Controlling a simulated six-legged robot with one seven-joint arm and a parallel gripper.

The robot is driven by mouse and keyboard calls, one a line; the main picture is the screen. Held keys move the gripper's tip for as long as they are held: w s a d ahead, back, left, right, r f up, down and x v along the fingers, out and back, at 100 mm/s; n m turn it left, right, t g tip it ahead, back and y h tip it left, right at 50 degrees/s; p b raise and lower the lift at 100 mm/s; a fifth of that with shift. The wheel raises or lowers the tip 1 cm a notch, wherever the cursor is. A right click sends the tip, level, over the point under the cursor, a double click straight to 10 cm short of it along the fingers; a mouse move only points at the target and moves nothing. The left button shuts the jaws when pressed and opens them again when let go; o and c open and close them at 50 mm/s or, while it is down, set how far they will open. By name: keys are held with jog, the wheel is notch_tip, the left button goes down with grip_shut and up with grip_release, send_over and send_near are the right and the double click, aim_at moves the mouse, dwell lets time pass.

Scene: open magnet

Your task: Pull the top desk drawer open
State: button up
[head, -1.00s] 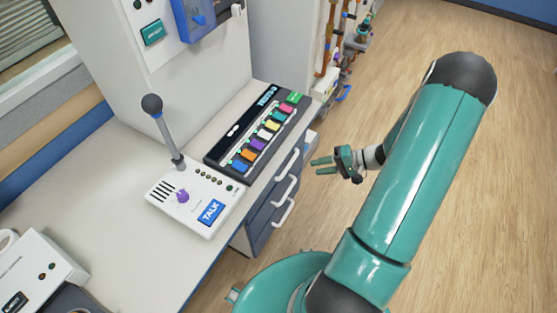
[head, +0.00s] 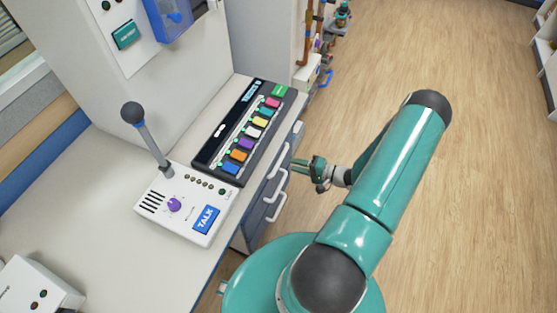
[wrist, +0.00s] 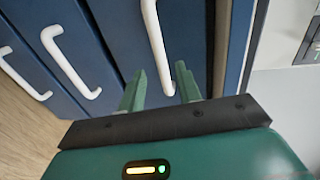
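The desk's blue drawer stack shows in the head view under the right edge of the worktop, with white bar handles. In the wrist view, the top drawer (wrist: 113,22) is the one closest to the pale desk edge, and its white handle (wrist: 153,32) runs down between my fingers. My gripper (wrist: 160,68) is open, its two green fingers apart on either side of that handle. In the head view my gripper (head: 297,167) is close beside the drawer fronts. I cannot tell how deep the handle sits between the fingers. The drawers look shut.
Lower drawer handles (wrist: 68,60) lie to the left in the wrist view. On the desk (head: 90,205) stand a white talk console (head: 186,207) with a microphone and a black panel (head: 225,140) with coloured keys. Wooden floor (head: 480,170) is clear to the right.

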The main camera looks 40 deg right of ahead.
aim_at(280, 160)
jog(key=x, duration=0.7)
jog(key=shift+w+a, duration=0.15)
grip_shut()
